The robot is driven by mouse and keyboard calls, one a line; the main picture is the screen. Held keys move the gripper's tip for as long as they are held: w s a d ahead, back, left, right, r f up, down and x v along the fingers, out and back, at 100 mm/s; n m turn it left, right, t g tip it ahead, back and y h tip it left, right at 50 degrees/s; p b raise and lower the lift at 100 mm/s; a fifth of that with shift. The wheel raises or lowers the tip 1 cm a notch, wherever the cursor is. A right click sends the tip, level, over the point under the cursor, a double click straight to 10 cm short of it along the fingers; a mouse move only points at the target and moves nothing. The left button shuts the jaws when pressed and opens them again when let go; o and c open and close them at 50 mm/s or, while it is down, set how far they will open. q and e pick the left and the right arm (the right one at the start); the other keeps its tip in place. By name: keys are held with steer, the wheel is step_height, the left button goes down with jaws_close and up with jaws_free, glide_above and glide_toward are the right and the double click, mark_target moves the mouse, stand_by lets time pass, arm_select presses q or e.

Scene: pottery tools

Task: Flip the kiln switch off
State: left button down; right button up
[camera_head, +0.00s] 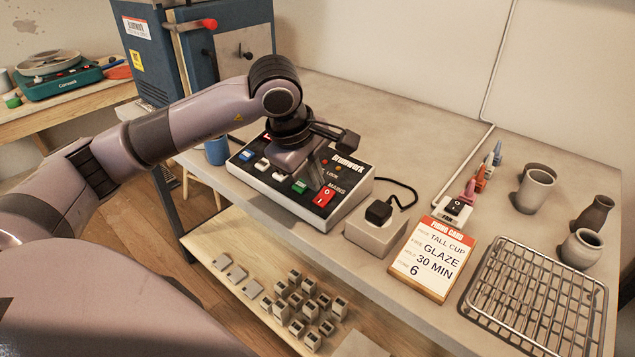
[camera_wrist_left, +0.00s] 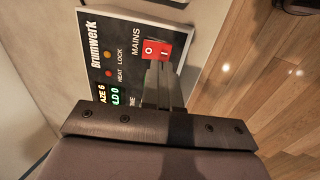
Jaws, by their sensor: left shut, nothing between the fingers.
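The kiln controller (camera_head: 345,205), a black-faced box marked Brumwerk, sits on the bench. Its red MAINS rocker switch (camera_head: 323,197) is at the front right of the panel. In the left wrist view the switch (camera_wrist_left: 155,48) shows O and I marks; which side is pressed in is unclear. My left gripper (camera_head: 317,182) is shut and empty, over the panel, fingers pointing down at the switch. In the left wrist view its fingertips (camera_wrist_left: 158,70) overlap the switch's lower edge; I cannot tell whether they touch. The blue kiln (camera_head: 170,60) stands behind. My right gripper is not in view.
A grey socket block with a black plug (camera_head: 378,211) and a firing card (camera_head: 432,262) stand right of the controller. A wire rack (camera_head: 535,300) and pots (camera_head: 536,190) are farther right. Small blocks (camera_head: 310,300) lie on the lower shelf.

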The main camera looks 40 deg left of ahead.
arm_select(q)
steer(key=v, duration=1)
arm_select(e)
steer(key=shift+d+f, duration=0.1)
arm_select(q)
steer(key=p, duration=0.1)
steer(key=w+p, duration=0.1)
steer(key=shift+w+d+r+p, duration=0.15)
steer(key=shift+w+r+p, duration=0.05)
steer(key=shift+r+p, duration=0.15)
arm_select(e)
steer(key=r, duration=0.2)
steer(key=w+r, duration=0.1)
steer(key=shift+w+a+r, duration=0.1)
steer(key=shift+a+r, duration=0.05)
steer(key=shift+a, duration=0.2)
